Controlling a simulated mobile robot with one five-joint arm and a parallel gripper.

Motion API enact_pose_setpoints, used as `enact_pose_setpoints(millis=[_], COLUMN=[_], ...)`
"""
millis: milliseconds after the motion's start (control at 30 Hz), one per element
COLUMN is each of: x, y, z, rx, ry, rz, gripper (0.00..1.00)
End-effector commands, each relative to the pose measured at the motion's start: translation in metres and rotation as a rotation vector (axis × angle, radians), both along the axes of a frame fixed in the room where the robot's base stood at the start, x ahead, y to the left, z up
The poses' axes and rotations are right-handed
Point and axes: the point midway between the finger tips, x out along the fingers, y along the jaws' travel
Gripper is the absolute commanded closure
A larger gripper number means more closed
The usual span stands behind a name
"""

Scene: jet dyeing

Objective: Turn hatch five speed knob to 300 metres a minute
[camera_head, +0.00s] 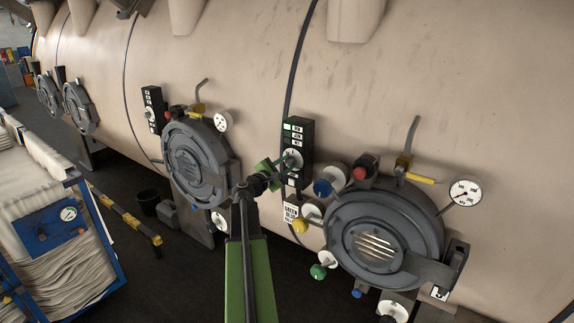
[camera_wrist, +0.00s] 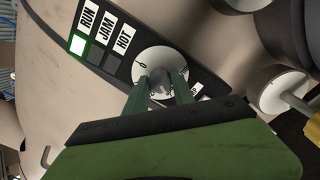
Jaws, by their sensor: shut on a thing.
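A black control panel (camera_head: 301,127) is on the beige vessel, left of the large grey round hatch (camera_head: 385,235) in the head view. Its white round dial (camera_head: 292,158) carries a grey knob (camera_wrist: 158,84), seen close up in the wrist view. My gripper (camera_wrist: 162,86) is shut on the knob, one green finger on either side. In the head view my gripper (camera_head: 284,165) reaches the dial from the lower left. A "0" shows at the dial's upper left in the wrist view. The fingers hide part of the dial, so I cannot read the setting. No hatch number is readable.
The RUN lamp (camera_wrist: 78,45) is lit; JAM and HOT are dark. Blue valve (camera_head: 322,188) and yellow valve (camera_head: 300,226) handles stick out close right of and below the panel. Another hatch (camera_head: 196,158) lies left. A laden blue-framed trolley (camera_head: 84,195) stands at left.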

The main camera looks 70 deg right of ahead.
Motion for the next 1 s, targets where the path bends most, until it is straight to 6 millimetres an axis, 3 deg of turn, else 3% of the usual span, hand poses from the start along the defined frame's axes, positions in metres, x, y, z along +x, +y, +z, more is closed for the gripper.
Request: enact_pose_setpoints(millis=[67,100,233,500,633,1000], x=[-0.002,-0.002,-0.001,0.000,0.002,0.026], y=[0.001,0.001,0.001,0.001,0.011,0.107], z=[-0.002,-0.002,-0.001,-0.001,0.000,-0.001], rx=[0.004,0.004,0.002,0.001,0.001,0.001], ry=[-0.005,-0.005,-0.004,-0.002,-0.002,-0.002], rz=[-0.005,-0.005,-0.003,-0.001,0.000,0.003], gripper=[1.00,0.65,0.48,0.48,0.48,0.48])
